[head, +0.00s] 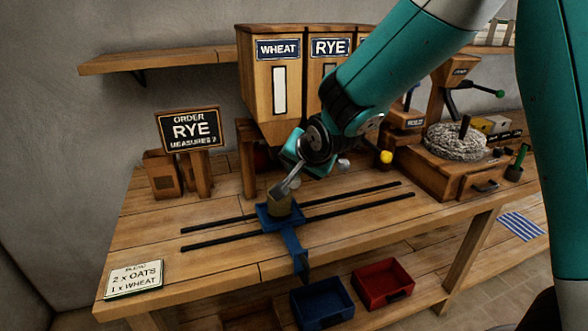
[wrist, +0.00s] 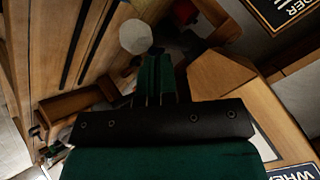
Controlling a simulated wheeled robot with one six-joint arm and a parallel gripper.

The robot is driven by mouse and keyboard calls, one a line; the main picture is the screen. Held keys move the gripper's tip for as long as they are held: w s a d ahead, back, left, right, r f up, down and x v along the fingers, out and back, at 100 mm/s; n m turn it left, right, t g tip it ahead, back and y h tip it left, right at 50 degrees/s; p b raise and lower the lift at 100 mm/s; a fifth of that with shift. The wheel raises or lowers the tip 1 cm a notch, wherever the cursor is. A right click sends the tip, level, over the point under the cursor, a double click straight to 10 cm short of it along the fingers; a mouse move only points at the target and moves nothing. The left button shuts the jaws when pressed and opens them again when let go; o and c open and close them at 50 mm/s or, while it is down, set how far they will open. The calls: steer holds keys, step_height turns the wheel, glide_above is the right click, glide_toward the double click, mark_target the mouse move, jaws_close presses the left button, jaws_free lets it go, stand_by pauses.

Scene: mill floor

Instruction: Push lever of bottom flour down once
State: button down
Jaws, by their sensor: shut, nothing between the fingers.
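The flour bins stand at the back; the wheat bin (head: 279,85) is left of the rye bin (head: 330,70), and my arm covers the bins farther right. My gripper (head: 298,158) is low in front of the wheat bin, shut and empty; its fingers show in the wrist view (wrist: 155,72). A pale round knob (wrist: 135,37) shows just beyond the fingertips; I cannot tell if they touch. A grey knob (head: 343,163) and a yellow knob (head: 386,157) show right of my gripper. A card (head: 135,279) reads 2 x OATS, 1 x WHEAT.
A cup (head: 280,204) sits on a blue carriage (head: 294,246) across two black rails. An order sign (head: 189,130) reads RYE, measures 2. A mill (head: 455,145) stands at right. Blue (head: 322,303) and red (head: 383,284) trays lie below.

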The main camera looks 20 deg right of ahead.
steer(key=shift+f+b, duration=1.15)
steer(key=shift+f, duration=0.2)
stand_by(0.8)
steer(key=shift+r, duration=0.1)
stand_by(0.5)
steer(key=shift+r+p, duration=2.15)
steer(key=shift+r, duration=0.8)
step_height(320, 180, up, 5)
steer(key=p, duration=0.3)
steer(key=shift+s, duration=0.1)
steer(key=s+a+n+g+y, duration=0.1)
steer(key=s+n+g, duration=0.3)
steer(key=s, duration=1.1)
steer(key=s+a+r+n+g+y, duration=0.1)
steer(key=s+a+n+g, duration=0.3)
steer(key=s+n, duration=0.7)
steer(key=s+g+y, duration=0.1)
steer(key=s, duration=0.3)
steer(key=shift+s+a+r+b, duration=0.15)
steer(key=shift+s+r+b, duration=0.15)
steer(key=shift+b, duration=0.1)
